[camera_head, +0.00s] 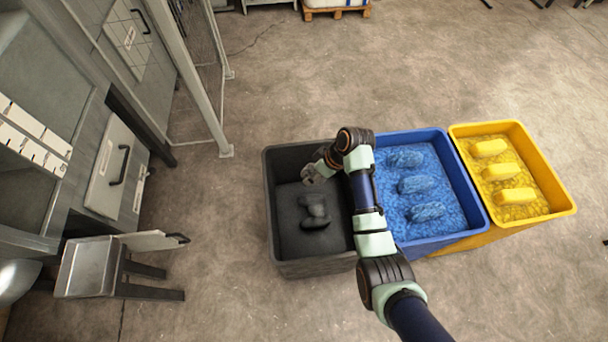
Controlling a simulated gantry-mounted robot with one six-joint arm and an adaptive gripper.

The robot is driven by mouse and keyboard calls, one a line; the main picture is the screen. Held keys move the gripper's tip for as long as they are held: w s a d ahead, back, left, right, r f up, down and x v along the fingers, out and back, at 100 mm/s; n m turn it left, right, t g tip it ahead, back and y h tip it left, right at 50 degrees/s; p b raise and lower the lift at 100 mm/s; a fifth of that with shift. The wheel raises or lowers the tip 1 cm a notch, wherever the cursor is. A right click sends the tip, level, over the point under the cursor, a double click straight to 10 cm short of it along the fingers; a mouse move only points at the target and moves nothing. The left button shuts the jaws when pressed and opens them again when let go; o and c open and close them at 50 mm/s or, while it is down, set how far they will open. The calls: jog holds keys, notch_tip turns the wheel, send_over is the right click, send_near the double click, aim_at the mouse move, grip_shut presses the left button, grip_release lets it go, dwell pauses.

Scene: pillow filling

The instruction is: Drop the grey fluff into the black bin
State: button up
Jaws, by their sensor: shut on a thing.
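The black bin (283,263) stands on the floor left of the blue bin, its open top facing up. My gripper (314,176) is over the inside of the black bin, near its back right part. It is shut on the grey fluff (311,178), a small pale grey clump. My gripper and wrist partly hide the clump, so its full shape cannot be made out.
A blue bin (464,228) and a yellow bin (562,205) stand to the right, each with 3 lumps on matching filling. My arm crosses between the black and blue bins. A stool-like stand (88,268) and cabinets stand at left. The floor in front is clear.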

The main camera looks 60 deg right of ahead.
jog(key=shift+s+d+f, duration=0.2)
jog(key=shift+s, duration=0.1)
jog(key=shift+w+f+b, duration=0.2)
jog(key=shift+f+b, duration=0.1)
jog(key=shift+b, duration=0.05)
notch_tip(320, 180, down, 5)
jog(key=b, duration=0.6)
jog(key=shift+f, duration=0.2)
jog(key=o, duration=1.1)
jog(key=shift+s, duration=0.1)
jog(key=v, duration=0.7)
jog(key=shift+s+r, duration=0.1)
jog(key=shift+r, duration=0.2)
